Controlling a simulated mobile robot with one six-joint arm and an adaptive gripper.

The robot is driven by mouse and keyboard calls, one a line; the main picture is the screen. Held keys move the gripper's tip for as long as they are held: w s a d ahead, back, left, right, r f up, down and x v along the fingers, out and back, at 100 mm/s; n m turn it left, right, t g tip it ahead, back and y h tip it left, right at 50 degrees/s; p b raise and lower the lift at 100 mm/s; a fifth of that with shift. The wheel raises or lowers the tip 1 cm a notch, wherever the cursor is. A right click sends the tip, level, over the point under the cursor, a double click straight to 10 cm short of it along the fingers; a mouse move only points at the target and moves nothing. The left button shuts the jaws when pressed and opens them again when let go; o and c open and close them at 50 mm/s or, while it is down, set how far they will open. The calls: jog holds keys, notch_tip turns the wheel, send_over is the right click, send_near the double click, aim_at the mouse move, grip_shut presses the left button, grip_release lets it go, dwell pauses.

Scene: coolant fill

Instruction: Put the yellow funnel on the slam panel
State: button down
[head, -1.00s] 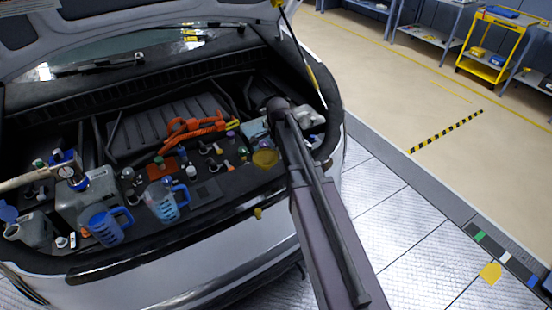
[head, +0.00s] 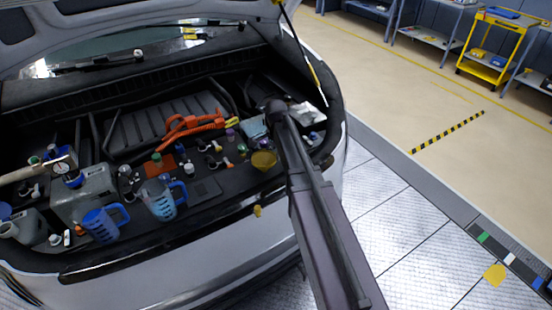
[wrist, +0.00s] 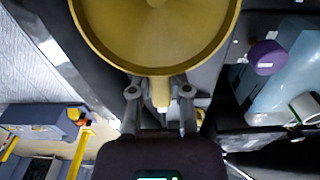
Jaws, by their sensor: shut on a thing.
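The yellow funnel (head: 264,160) shows in the head view just left of my arm, over the right part of the dark slam panel (head: 236,184). In the wrist view the funnel (wrist: 155,58) fills the top middle, its wide bowl towards the camera. In the head view my arm hides the gripper. I cannot tell whether the funnel touches the panel or hangs just above it.
Two blue-handled jugs (head: 161,199) (head: 102,224) and a grey can (head: 86,192) stand on the left. An orange cable (head: 190,127) lies behind several small bottles and caps. A purple cap (wrist: 267,57) and a pale blue tank are close right in the wrist view.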

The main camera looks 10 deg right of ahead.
jog(key=shift+f, duration=0.25)
jog(key=c, duration=0.6)
grip_release()
jog(key=shift+r, duration=0.2)
notch_tip(320, 180, up, 12)
jog(key=p, duration=1.2)
jog(key=shift+s, duration=0.15)
dwell(0.3)
jog(key=shift+s+a+n, duration=0.2)
jog(key=shift+s+n, duration=2.2)
jog(key=shift+s, duration=0.95)
jog(key=shift+s+a+n, duration=0.2)
jog(key=shift+s+n, duration=2.2)
jog(key=shift+s, duration=0.95)
jog(key=shift+s+a+n, duration=0.2)
jog(key=shift+s+n, duration=2.2)
jog(key=shift+s, duration=0.95)
